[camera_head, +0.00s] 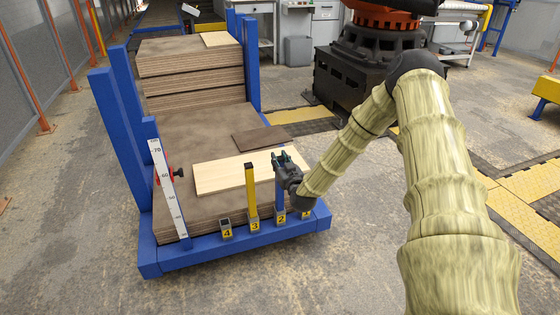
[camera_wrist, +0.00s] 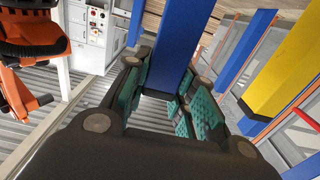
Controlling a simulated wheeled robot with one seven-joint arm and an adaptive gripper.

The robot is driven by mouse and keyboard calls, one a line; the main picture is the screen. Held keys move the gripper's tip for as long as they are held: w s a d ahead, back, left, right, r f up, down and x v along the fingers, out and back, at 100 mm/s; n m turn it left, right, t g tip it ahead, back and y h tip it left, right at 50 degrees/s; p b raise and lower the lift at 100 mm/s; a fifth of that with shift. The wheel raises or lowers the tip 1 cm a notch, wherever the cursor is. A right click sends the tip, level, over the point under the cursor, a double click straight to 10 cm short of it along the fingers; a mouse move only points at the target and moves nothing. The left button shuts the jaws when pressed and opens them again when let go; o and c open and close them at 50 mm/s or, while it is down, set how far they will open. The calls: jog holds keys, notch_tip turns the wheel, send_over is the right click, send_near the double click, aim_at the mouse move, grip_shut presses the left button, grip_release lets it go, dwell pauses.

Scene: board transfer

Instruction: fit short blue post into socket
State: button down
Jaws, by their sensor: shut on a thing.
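The short blue post (camera_head: 279,196) is upright, and my gripper (camera_head: 283,161) is shut on its upper part. In the wrist view the post (camera_wrist: 182,40) lies between the green-padded fingers of my gripper (camera_wrist: 170,100). In the head view the post's lower end meets socket 2 (camera_head: 281,217) on the front blue beam. I cannot tell whether it is inside the socket or just above it. A yellow post (camera_head: 251,190) stands upright in socket 3 (camera_head: 254,225), left of the blue post. Socket 4 (camera_head: 226,229) looks empty.
The blue cart frame (camera_head: 205,254) carries brown boards (camera_head: 200,214) and a pale board (camera_head: 226,175) behind the sockets. The yellow post (camera_wrist: 286,75) is close beside my gripper.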

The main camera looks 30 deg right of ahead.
jog(key=c, duration=1.1)
grip_release()
jog(key=v, duration=1.2)
jog(key=shift+d, duration=0.1)
